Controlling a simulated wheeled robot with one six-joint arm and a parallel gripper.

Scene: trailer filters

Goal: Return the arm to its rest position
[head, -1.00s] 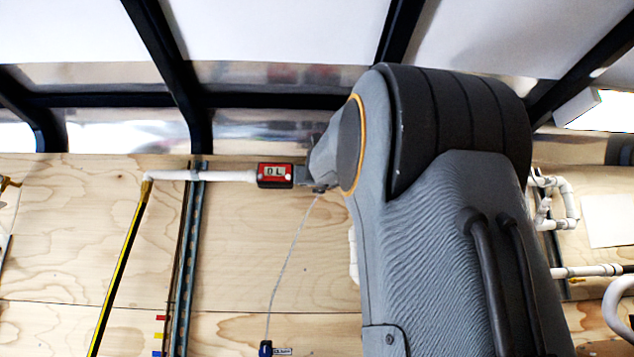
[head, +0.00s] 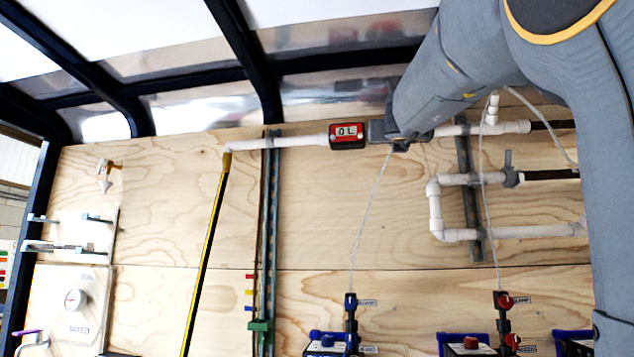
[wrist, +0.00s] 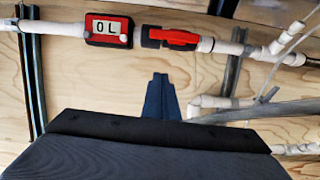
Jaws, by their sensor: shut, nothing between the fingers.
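My gripper (wrist: 161,97) shows in the wrist view as two dark fingers closed together, pointing up the picture, with nothing held. Behind the fingertips is bare plywood, with a white pipe run above them. In the head view my grey arm (head: 465,75) fills the upper right and reaches leftward towards the pipe; I cannot clearly make out the fingers there.
A red flow meter (head: 347,135) reading "0 L" sits on the pipe; it also shows in the wrist view (wrist: 108,30). Right of it is a red-handled valve (wrist: 170,37). White pipes (head: 500,233) run along the plywood wall behind my arm.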

